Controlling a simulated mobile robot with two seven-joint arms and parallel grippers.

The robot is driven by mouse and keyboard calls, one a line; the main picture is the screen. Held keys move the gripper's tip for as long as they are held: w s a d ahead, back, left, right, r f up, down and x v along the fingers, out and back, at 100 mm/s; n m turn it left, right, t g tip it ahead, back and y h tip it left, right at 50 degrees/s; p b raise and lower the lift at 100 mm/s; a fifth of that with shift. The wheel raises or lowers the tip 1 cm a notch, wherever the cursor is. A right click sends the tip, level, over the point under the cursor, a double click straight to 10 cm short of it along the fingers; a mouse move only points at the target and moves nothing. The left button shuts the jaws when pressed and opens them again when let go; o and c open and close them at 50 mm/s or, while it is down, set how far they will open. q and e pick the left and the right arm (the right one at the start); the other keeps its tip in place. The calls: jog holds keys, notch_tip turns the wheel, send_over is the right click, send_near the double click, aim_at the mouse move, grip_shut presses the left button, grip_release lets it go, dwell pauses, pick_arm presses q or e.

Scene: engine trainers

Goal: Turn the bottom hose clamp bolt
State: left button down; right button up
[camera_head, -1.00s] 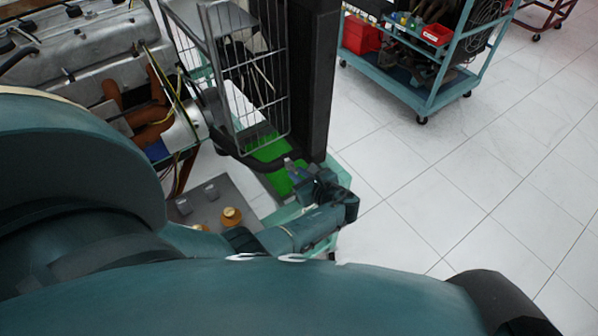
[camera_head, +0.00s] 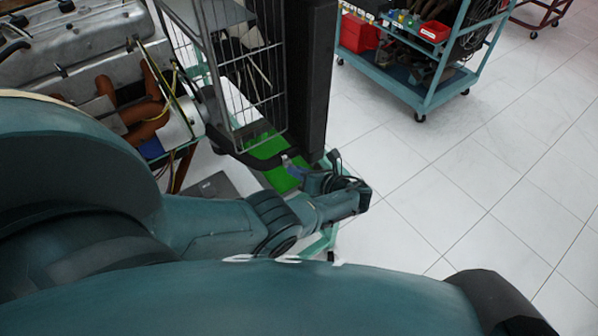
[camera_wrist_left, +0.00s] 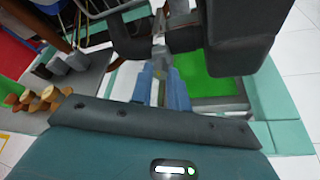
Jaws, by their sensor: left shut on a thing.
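My left gripper (camera_head: 287,160) reaches in low beside the black lower hose (camera_head: 262,158), at the foot of the dark upright radiator (camera_head: 310,85). In the left wrist view its two blue fingers (camera_wrist_left: 160,72) stand close together, shut on a small metallic piece between their tips. This piece sits at the dark hose (camera_wrist_left: 185,38) and looks like the bottom hose clamp bolt (camera_wrist_left: 159,52); its details are too small to make out. In the head view the bolt cannot be made out. My right gripper is in neither view.
The engine (camera_head: 90,60) with orange manifold pipes stands at the left, next to a wire guard (camera_head: 235,75). A green panel (camera_wrist_left: 205,72) lies below the hose. A teal cart (camera_head: 425,95) with red bins stands at the back. The tiled floor at right is clear.

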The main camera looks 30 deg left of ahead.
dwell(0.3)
pick_arm(q)
jog(key=c, duration=1.3)
grip_release()
jog(key=shift+c, duration=0.2)
jog(key=p+v, duration=0.1)
jog(key=v, duration=1.2)
jog(key=shift+s, duration=0.1)
